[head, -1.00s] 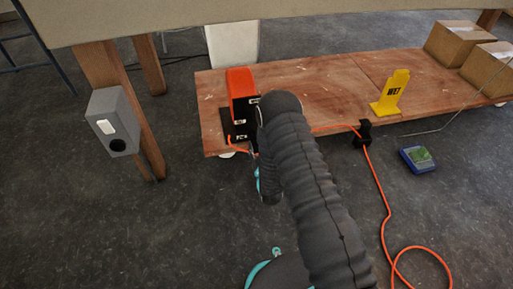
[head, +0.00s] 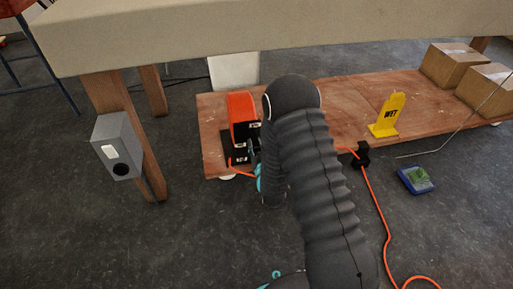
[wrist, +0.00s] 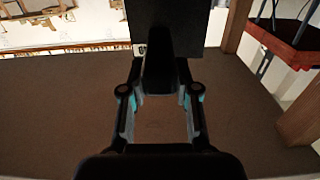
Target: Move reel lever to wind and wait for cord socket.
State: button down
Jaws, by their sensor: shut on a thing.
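The orange reel (head: 241,108) stands on a black base near the left end of the low wooden platform, with small white labels on its dark parts. Its lever (wrist: 158,68) appears in the wrist view as a dark upright piece in front of a black panel. My gripper (wrist: 159,85) is shut on this dark piece, with a finger on each side. In the head view my arm hides most of the gripper and the lever. The orange cord (head: 376,207) leaves the reel side, passes a black guide (head: 361,155) and runs down the floor. I cannot make out the cord socket.
A grey box with a round black hole (head: 117,147) is on a wooden table leg at left. A yellow sign (head: 389,115) and cardboard boxes (head: 455,64) stand on the platform. A blue device (head: 416,180) lies on the floor. The beige table top (head: 200,35) overhangs above.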

jog(key=shift+r, duration=0.25)
jog(key=c, duration=0.8)
grip_release()
jog(key=shift+c, duration=0.2)
jog(key=shift+f, duration=0.1)
jog(key=shift+s, duration=0.3)
jog(key=v, duration=1.1)
jog(key=shift+s, duration=0.15)
jog(key=shift+d, duration=0.15)
